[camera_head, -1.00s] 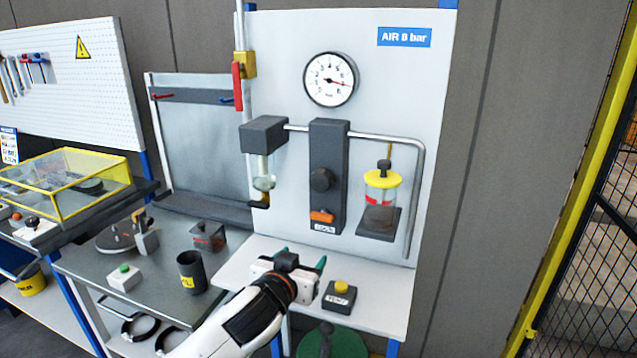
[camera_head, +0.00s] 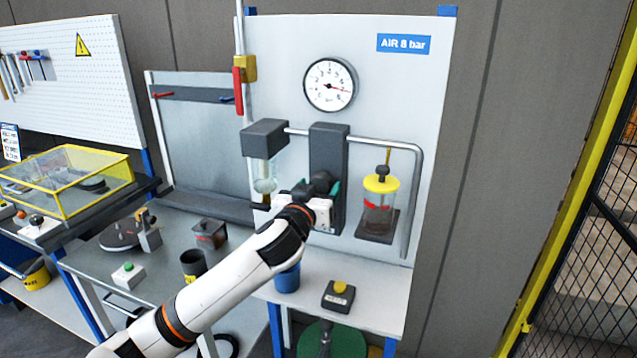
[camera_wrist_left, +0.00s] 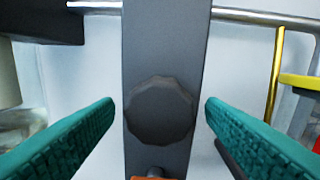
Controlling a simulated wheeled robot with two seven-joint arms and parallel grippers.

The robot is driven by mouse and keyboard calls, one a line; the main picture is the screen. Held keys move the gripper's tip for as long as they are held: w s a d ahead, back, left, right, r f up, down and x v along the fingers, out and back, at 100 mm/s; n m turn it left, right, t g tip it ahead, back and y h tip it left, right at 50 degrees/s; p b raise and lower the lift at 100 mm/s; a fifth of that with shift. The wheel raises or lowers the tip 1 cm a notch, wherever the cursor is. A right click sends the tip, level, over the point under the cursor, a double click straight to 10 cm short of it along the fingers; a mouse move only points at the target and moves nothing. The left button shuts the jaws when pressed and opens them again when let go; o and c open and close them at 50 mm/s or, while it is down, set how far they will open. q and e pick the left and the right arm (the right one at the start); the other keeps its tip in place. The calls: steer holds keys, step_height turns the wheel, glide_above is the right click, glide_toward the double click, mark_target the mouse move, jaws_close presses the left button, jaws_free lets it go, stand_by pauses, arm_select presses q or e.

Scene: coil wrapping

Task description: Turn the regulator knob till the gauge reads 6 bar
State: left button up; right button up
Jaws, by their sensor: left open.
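The dark regulator knob (camera_wrist_left: 160,110) sits on the front of a dark grey upright block (camera_head: 328,150) on the white panel. My left gripper (camera_head: 322,186) is open in front of the block. In the left wrist view its two teal fingers (camera_wrist_left: 158,112) stand on either side of the knob, with a gap at each side. In the head view the gripper partly covers the knob. My right gripper is not in view.
A filter bowl (camera_head: 264,176) hangs left of the block and a yellow-topped jar (camera_head: 381,200) stands right of it. A pipe (camera_head: 417,190) runs around the right. On the shelf below are a yellow button box (camera_head: 339,294) and a blue cup (camera_head: 287,279).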

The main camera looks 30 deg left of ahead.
arm_select(q)
steer(key=shift+w+a, duration=0.15)
steer(key=shift+w, duration=0.2)
steer(key=c, duration=1)
steer(key=n, duration=0.2)
steer(key=shift+n+b, duration=0.4)
steer(key=shift+n+p, duration=0.35)
steer(key=shift+n, duration=1.65)
